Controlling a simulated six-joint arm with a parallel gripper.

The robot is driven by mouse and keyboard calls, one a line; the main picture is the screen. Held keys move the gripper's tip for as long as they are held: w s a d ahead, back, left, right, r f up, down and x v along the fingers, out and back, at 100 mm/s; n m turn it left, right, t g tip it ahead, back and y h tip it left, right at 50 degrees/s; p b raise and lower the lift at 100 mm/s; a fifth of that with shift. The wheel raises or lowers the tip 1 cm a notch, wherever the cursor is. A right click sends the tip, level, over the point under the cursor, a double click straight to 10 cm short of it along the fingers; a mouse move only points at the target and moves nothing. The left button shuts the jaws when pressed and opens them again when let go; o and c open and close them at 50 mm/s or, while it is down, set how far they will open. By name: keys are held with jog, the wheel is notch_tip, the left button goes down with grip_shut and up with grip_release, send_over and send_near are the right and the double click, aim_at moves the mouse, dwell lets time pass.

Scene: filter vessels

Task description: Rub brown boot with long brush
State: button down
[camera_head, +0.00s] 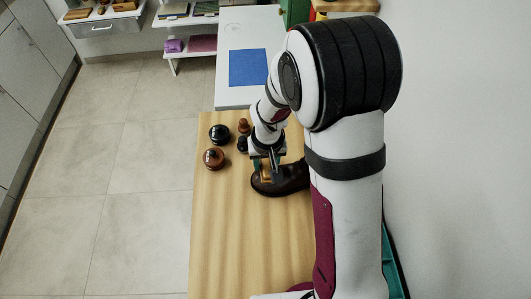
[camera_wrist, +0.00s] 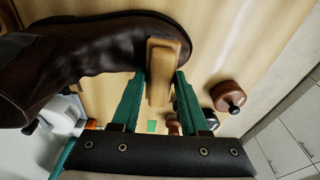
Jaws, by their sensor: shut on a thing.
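The dark brown boot (camera_head: 293,178) lies on the wooden table, its toe to the left, partly hidden behind my arm. In the wrist view the boot (camera_wrist: 85,50) fills the upper left. My gripper (camera_head: 267,163) is over the toe. In the wrist view my gripper (camera_wrist: 161,85) has its green fingers on both sides of a light wooden brush (camera_wrist: 160,62), shut on it. The brush also shows in the head view (camera_head: 265,174). Its far end lies against or just over the boot's toe; contact and bristles cannot be made out.
A round black-topped item (camera_head: 219,133) and a round brown one (camera_head: 214,158) stand left of the boot. A small brown knobbed item (camera_head: 243,125) and a small black one (camera_head: 242,143) stand near my gripper. The wooden table's (camera_head: 225,235) front left is clear. A white table with a blue mat (camera_head: 248,68) stands behind.

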aim_at(269, 180)
jog(key=shift+s+d, duration=0.15)
jog(key=shift+s, duration=2.05)
jog(key=shift+w, duration=3.05)
jog(key=shift+s+r, duration=0.1)
jog(key=shift+r, duration=4)
